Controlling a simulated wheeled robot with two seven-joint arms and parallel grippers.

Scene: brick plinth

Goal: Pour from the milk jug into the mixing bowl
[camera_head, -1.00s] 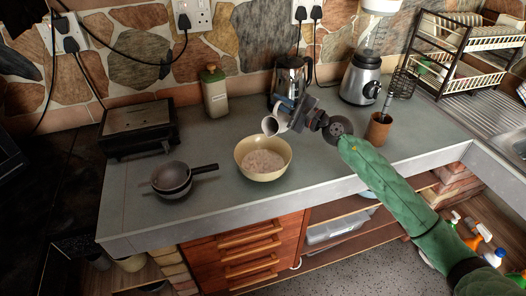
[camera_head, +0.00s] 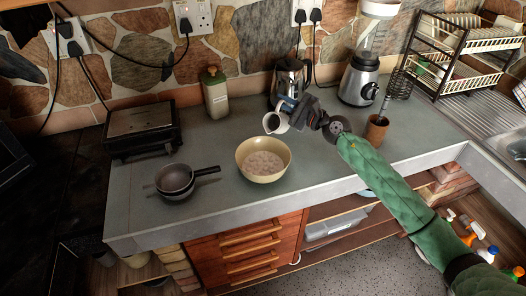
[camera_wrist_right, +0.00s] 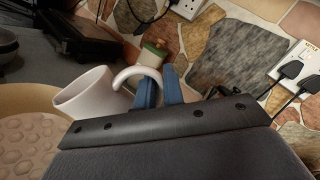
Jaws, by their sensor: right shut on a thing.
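The white milk jug (camera_head: 275,122) is tilted, with its mouth toward the left, over the back right side of the cream mixing bowl (camera_head: 246,168). My right gripper (camera_head: 290,108) is shut on the jug's handle. In the right wrist view, the jug (camera_wrist_right: 88,98) leans left and its curved handle runs to the blue fingers (camera_wrist_right: 158,92) of my right gripper. The bowl (camera_wrist_right: 20,98) shows at the left there, with pale, lumpy contents. I cannot make out a stream from the jug. My left gripper is not in view.
A metal kettle (camera_head: 289,78) stands close behind the jug, and a blender (camera_head: 358,82) is to its right. A brown utensil pot (camera_head: 377,130) stands right of my gripper. Saucepans (camera_head: 174,180) sit left of the bowl. The counter in front of the bowl is clear.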

